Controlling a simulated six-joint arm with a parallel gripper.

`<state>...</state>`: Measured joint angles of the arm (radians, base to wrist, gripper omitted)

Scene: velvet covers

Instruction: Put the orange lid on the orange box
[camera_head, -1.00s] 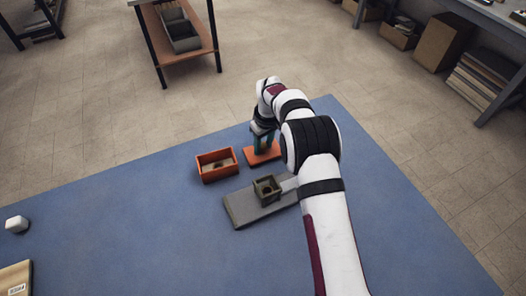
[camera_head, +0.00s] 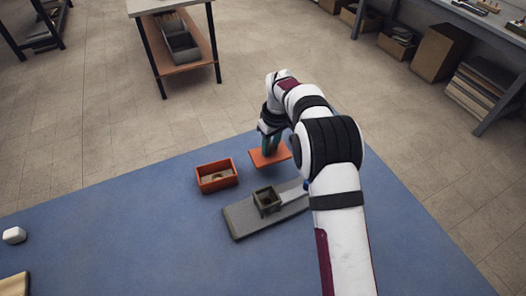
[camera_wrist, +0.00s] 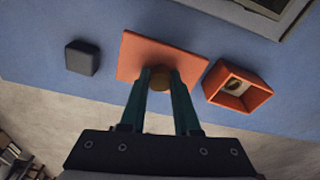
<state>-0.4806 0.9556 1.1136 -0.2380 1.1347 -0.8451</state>
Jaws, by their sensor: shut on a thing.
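The orange lid (camera_head: 270,158) is a flat square plate with a brownish round knob (camera_wrist: 159,80). My gripper (camera_head: 269,149) is shut on the knob, its two teal fingers on either side in the wrist view (camera_wrist: 159,76). The lid looks roughly level and a little above the blue surface. The orange box (camera_head: 216,178) is open-topped and stands left of the lid, apart from it. In the wrist view the box (camera_wrist: 237,88) is to the right of the lid. A small round object (camera_head: 216,177) lies inside it. Its exact shape is unclear.
A small dark grey open box (camera_head: 267,200) stands on a grey board (camera_head: 243,219) in front of the orange box and lid. A dark block (camera_wrist: 82,58) is beside the lid in the wrist view. A white block (camera_head: 14,235) lies far left. The blue surface's middle left is clear.

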